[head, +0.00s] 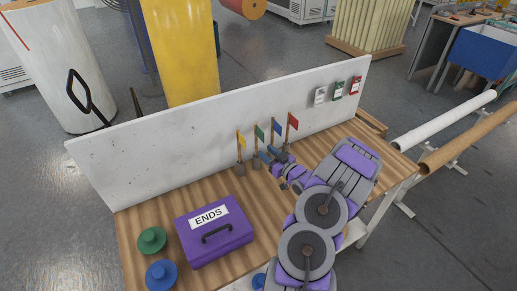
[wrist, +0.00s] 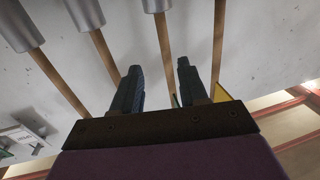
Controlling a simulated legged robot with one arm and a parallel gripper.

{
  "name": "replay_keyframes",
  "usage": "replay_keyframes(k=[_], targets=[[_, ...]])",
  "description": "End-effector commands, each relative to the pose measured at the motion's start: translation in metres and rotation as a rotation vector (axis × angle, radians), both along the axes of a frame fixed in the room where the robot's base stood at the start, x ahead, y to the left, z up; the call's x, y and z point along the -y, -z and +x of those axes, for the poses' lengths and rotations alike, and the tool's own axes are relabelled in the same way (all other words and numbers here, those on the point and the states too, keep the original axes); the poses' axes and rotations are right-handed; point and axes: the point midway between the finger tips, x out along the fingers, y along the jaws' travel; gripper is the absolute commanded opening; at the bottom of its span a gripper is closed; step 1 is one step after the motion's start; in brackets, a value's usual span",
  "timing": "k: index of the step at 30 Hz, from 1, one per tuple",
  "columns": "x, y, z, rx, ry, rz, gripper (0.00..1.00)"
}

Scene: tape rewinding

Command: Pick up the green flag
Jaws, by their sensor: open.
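The green flag (head: 259,132) stands upright on a thin wooden stick in a grey holder, second from the left in a row of flags by the white panel. In the wrist view only a green sliver (wrist: 174,101) shows, low between the fingers; my gripper hides the rest. My gripper (head: 265,152) is open and empty in front of the row. In the wrist view its two dark fingers (wrist: 159,75) point toward the panel, with the green flag's stick (wrist: 164,50) seen in the gap, nearer the right finger. I cannot tell how deep the stick lies.
The yellow flag (head: 241,140) stands left of the green one; the blue flag (head: 276,127) and red flag (head: 293,122) stand right. The white panel (head: 170,148) rises behind. A purple ENDS box (head: 215,240) and green spool (head: 151,240) occupy the table's left part.

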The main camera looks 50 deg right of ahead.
Motion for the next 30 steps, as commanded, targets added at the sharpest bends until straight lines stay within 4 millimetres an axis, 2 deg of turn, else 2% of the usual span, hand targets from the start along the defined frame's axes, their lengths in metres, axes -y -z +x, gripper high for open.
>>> replay_keyframes(k=[3,13,21,25,30], targets=[[-0.001,0.000,0.017,0.001,-0.004,-0.001,0.43],[0.008,0.001,0.037,0.000,-0.002,0.004,0.43],[0.005,-0.004,0.071,0.000,-0.003,0.001,0.43],[0.005,-0.006,0.079,0.001,-0.002,0.000,0.43],[0.007,-0.006,0.080,0.000,-0.001,0.003,0.43]])
